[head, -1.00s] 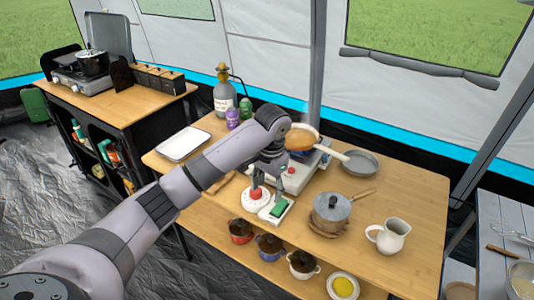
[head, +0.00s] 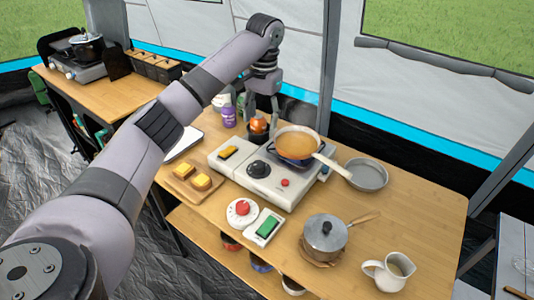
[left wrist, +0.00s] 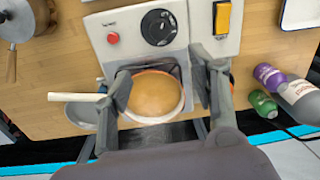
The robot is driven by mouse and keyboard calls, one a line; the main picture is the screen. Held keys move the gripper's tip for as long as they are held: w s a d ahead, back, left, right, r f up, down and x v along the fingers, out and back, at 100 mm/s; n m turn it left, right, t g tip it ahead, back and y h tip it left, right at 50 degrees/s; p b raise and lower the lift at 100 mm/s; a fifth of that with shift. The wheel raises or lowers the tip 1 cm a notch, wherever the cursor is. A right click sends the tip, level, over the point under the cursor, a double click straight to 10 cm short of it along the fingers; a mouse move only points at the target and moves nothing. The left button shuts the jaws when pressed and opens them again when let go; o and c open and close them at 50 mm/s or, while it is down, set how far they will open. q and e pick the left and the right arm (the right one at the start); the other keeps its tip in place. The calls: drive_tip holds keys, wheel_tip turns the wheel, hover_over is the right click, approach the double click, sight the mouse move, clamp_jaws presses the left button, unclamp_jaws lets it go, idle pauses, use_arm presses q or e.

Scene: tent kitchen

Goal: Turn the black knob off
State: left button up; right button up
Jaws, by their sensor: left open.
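The black knob (head: 259,168) is a round dial on top of the white stove (head: 286,197), between a yellow switch and a red button. It also shows in the left wrist view (left wrist: 158,27), with white markings around it. My left gripper (head: 263,108) is open and empty, raised beyond the stove's back edge and apart from the knob. In the left wrist view its fingers (left wrist: 160,68) spread on either side of the pan, with the knob ahead of them. My right gripper is out of view.
A pan with orange-brown contents (head: 296,142) sits on the burner, its pale handle pointing right. A white disc with a red knob (head: 241,208) and a green switch (head: 267,226) lie in front. A board with yellow food (head: 178,189) is left; a lidded pot (head: 325,236) is right.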

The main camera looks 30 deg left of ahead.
use_arm(q)
approach(259, 164)
drive_tip(key=f+p, duration=0.1)
drive_tip(key=f, duration=0.7)
drive_tip(key=shift+a+p, duration=0.2)
drive_tip(key=shift+p, duration=0.15)
drive_tip(key=shift+f, duration=0.5)
drive_tip(key=c, duration=1.2)
drive_tip(key=shift+o, duration=0.2)
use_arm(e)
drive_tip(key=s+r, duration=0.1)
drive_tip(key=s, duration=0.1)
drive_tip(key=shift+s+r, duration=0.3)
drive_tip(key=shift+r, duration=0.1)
use_arm(q)
drive_tip(key=shift+r, duration=0.1)
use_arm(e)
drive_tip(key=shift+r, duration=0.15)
